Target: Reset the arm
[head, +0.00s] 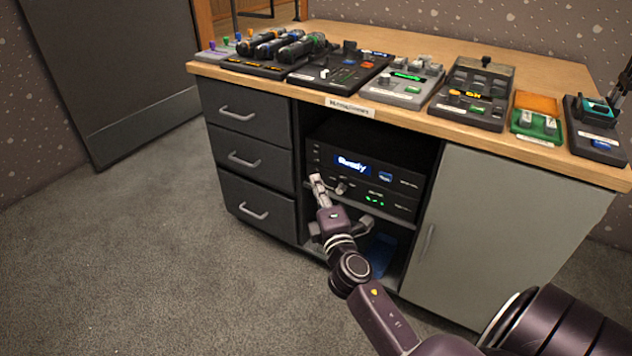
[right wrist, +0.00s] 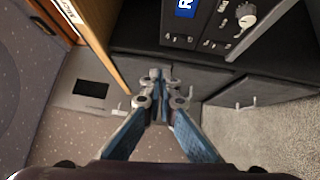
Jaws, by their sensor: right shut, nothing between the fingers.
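My right arm (head: 373,305) reaches up from the lower right in the head view. My right gripper (head: 317,181) is in front of the cabinet's open bay, close to the lower left of the black unit with the lit blue display (head: 352,164). Its fingers are together with nothing between them. In the right wrist view the gripper's fingers (right wrist: 157,76) also meet at the tips, and the unit's knob (right wrist: 246,14) shows beyond them at the upper right. Whether the fingertips touch the unit cannot be told. My left gripper is in neither view.
A wooden-topped cabinet (head: 460,136) carries several control boxes along its top. Dark drawers (head: 245,160) are left of the bay and a grey door (head: 490,235) is right of it. A shelf under the unit holds a blue object (head: 381,254). Carpet (head: 150,260) at left is clear.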

